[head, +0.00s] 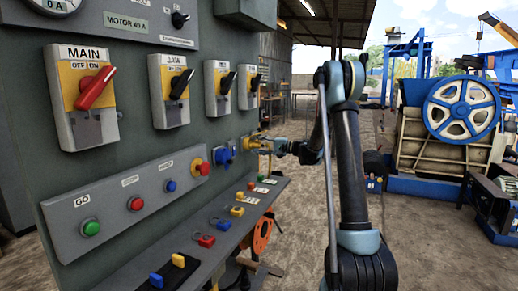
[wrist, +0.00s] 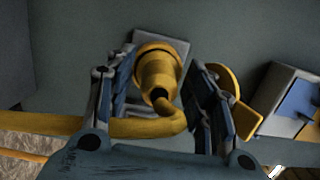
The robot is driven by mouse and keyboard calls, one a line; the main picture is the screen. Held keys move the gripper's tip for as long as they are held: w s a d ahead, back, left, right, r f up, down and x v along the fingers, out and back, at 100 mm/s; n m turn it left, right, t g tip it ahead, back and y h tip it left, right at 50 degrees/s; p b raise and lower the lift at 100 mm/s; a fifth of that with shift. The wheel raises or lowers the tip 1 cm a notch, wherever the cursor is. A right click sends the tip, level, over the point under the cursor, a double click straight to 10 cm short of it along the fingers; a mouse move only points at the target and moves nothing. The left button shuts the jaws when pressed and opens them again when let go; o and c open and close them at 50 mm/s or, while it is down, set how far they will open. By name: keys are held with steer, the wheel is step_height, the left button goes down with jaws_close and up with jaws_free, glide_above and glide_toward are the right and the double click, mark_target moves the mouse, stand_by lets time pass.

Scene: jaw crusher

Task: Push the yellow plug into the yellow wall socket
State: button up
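The yellow plug (wrist: 158,78) sits between the two fingers of my gripper (wrist: 158,65) in the wrist view. Its thick yellow cable bends from its near end and runs off to the left. The fingers are close along both sides of the plug. The yellow wall socket (wrist: 160,40), on a grey plate, is directly beyond the plug and mostly hidden by it. How deep the plug sits in it cannot be told. In the head view my gripper (head: 275,146) is up against the panel at the yellow socket (head: 250,144), too small there for detail.
A blue socket (head: 225,155) is beside the yellow one; in the wrist view its blue cover (wrist: 300,100) shows at right. A round yellow lid (wrist: 222,78) is beside my right finger. A grey shelf (head: 225,235) with coloured padlocks juts out below. Open ground lies to the right.

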steer(key=v, duration=1.2)
steer(key=shift+s+f, duration=0.1)
steer(key=shift+s, duration=0.05)
